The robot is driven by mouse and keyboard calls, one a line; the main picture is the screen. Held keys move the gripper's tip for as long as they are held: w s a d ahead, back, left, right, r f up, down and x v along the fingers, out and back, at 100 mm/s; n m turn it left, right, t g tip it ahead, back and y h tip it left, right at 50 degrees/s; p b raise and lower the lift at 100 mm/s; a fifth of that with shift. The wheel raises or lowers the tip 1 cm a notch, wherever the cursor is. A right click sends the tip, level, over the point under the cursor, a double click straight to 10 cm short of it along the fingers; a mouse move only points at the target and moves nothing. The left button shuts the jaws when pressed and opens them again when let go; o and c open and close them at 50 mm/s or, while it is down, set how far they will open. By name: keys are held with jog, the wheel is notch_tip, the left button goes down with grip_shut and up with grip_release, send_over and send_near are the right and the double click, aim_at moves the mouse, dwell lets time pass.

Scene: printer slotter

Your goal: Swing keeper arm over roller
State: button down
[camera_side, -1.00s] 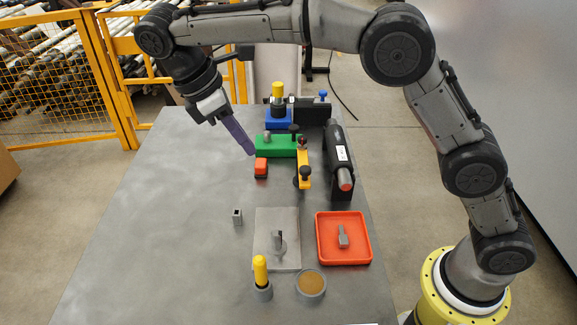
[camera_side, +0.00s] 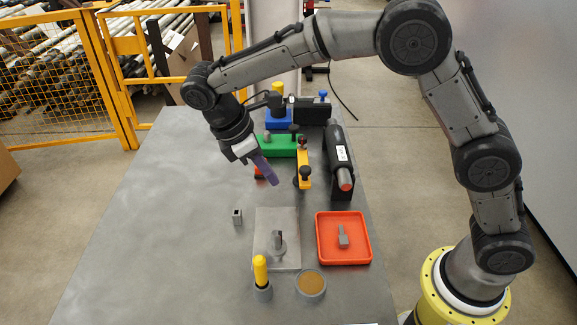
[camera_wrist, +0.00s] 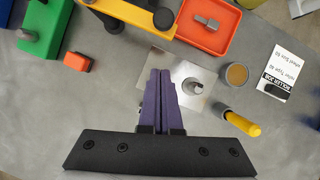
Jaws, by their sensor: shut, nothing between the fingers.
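The yellow keeper arm (camera_side: 304,176) lies lengthwise beside the roller, apart from it on its left, with a black knob (camera_side: 305,172) at its near end. The dark roller (camera_side: 335,145) has a white label and a reddish near end, and sits in a black holder (camera_side: 341,190). My gripper (camera_side: 274,183) has its purple fingers closed together and empty, left of and slightly nearer than the knob. In the wrist view, the yellow arm (camera_wrist: 128,12) is at the top, above the shut fingertips (camera_wrist: 160,72).
A green block (camera_side: 277,146) and a red block (camera_side: 258,172), partly hidden by my gripper, stand left of the keeper arm. Nearer are a metal plate (camera_side: 265,255) with a post, a red tray (camera_side: 327,257), a yellow-handled tool (camera_side: 260,268) and a round cup (camera_side: 310,284).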

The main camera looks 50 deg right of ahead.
aim_at(302, 181)
jog(key=shift+s+d+r, duration=0.1)
jog(key=shift+s+d, duration=0.2)
jog(key=shift+d, duration=0.3)
jog(key=shift+s+d, duration=0.35)
jog(key=shift+d, duration=0.3)
jog(key=shift+s+d+r, duration=0.1)
jog(key=shift+s+d, duration=0.2)
jog(key=shift+d, duration=0.3)
jog(key=shift+s, duration=0.1)
jog(key=shift+s+d+n, duration=0.2)
jog(key=shift+s+n, duration=0.05)
jog(key=shift+n, duration=0.15)
